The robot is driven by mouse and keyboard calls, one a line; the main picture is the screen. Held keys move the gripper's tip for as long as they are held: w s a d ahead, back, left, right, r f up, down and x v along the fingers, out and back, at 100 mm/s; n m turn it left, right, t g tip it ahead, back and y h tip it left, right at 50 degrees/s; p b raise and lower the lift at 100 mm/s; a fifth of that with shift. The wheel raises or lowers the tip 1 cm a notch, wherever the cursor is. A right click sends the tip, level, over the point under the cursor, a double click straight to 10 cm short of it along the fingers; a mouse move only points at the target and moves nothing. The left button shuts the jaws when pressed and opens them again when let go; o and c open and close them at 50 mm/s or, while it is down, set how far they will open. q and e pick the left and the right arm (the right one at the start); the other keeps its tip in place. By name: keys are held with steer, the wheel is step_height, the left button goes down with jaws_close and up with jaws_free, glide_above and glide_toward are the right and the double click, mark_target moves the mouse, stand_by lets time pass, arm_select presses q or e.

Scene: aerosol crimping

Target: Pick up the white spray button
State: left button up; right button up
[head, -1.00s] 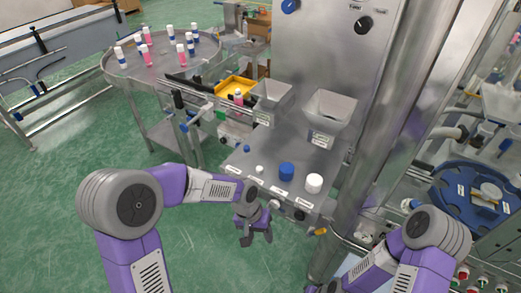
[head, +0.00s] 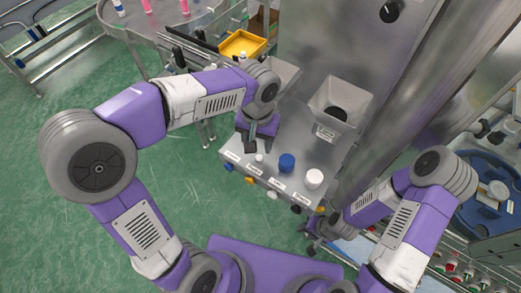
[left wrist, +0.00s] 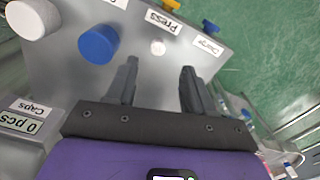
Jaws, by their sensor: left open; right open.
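The small white spray button (head: 259,157) stands on the steel worktop (head: 300,140) near its front edge. In the left wrist view the white button (left wrist: 158,47) lies just beyond the fingertips, lined up with the gap between them. My left gripper (head: 261,148) is open and empty, above the worktop and close to the button; its two fingers also show apart in the left wrist view (left wrist: 159,70). My right gripper (head: 314,245) is low at the worktop's right front, away from the button.
A larger blue cap (head: 287,162) and a large white cap (head: 314,179) stand to the right of the button. A grey hopper (head: 340,105) is behind them. Coloured knobs line the front edge. A yellow tray (head: 242,44) sits further back.

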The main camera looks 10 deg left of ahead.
mark_target(259, 160)
arm_select(q)
steer(key=f, duration=0.5)
steer(key=shift+s+d+f, duration=0.15)
steer(key=shift+s+f, duration=0.1)
steer(key=shift+f, duration=0.05)
jaws_close()
